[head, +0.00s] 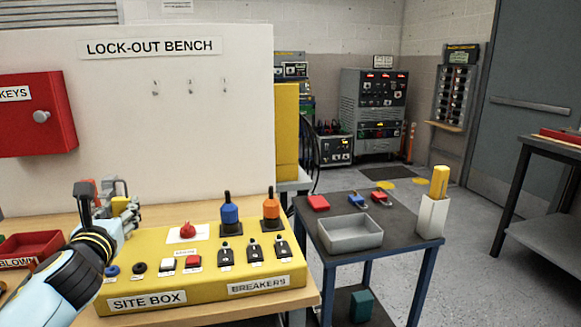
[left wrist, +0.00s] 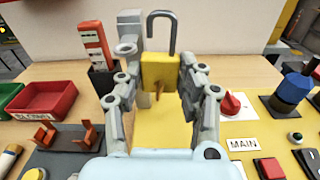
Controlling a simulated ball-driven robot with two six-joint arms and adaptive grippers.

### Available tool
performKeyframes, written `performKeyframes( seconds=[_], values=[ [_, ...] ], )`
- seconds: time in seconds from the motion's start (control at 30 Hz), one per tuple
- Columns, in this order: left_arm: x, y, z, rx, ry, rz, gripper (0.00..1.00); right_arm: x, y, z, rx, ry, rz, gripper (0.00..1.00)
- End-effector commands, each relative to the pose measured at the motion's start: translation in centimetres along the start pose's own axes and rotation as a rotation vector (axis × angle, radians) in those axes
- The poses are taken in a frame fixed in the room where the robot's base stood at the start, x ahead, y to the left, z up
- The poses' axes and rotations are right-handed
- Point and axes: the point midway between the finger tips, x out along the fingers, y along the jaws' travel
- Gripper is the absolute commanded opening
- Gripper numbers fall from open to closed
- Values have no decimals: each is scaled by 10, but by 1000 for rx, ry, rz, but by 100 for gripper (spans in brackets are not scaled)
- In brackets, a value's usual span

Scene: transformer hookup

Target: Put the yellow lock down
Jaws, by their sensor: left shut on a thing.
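My left gripper (head: 124,210) is at the left end of the yellow site box (head: 150,282) in the head view. In the left wrist view its fingers (left wrist: 160,82) are shut on the yellow lock (left wrist: 159,66), which is upright. The lock's grey shackle points up and looks open, with one leg short of the body. A brown key-like piece sticks out of its near face. In the head view only a bit of yellow shows between the fingers. My right gripper is not in view.
The site box carries a red knob (head: 187,230), blue plug (head: 230,213), orange plug (head: 271,207) and breakers. A side table holds a grey tray (head: 349,233).

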Motion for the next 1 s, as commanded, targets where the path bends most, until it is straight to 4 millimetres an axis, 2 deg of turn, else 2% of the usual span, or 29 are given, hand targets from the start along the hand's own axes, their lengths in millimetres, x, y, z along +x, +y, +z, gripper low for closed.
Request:
performKeyframes(
  seconds=[0.13,0.2,0.37,0.77,1.0],
  values=[
    [0,28,2,4,-2,0,0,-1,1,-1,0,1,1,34],
    [0,23,-14,-1,-1,-1,0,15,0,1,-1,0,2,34],
    [1,22,-27,-1,-1,0,0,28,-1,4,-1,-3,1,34],
    [1,22,-27,-1,0,0,0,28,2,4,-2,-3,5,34],
    [1,29,-31,0,3,7,0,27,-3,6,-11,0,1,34]
  ],
)
